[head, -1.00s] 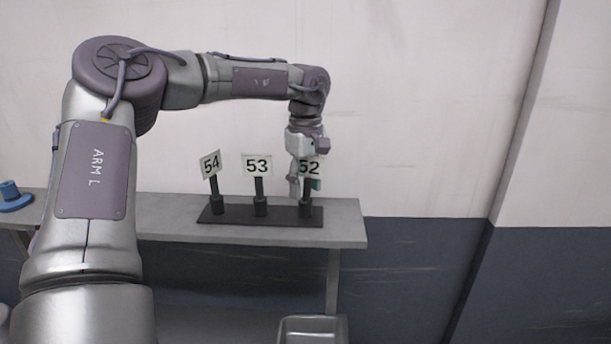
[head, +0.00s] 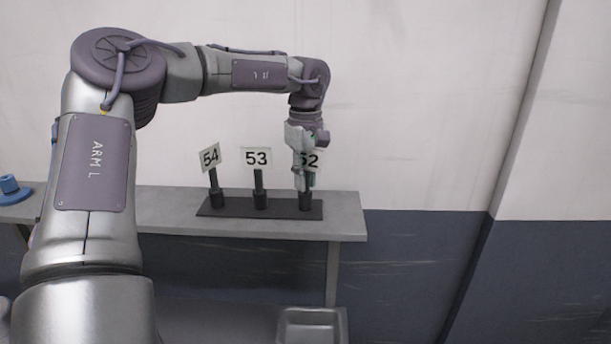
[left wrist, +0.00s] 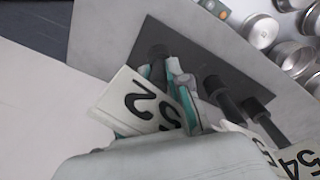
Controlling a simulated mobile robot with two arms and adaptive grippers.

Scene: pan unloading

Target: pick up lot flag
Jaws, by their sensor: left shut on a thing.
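Three numbered lot flags stand in a dark rack (head: 234,211) on a grey shelf. Flag 54 (head: 210,158) leans at the left and flag 53 (head: 257,158) is upright in the middle. Flag 52 (head: 313,161) is at the right end, partly hidden behind my left gripper (head: 303,186). In the left wrist view, flag 52 (left wrist: 135,103) lies beside the fingers, and my left gripper (left wrist: 172,72) is shut on its dark post. The post's lower end is still at its rack socket. My right gripper is out of view.
A blue part (head: 11,189) stands on the shelf (head: 345,215) at the far left. A metal tray (head: 312,325) sits below the shelf. Several metal cylinders (left wrist: 262,30) show at the right of the left wrist view. A wall rises behind the shelf.

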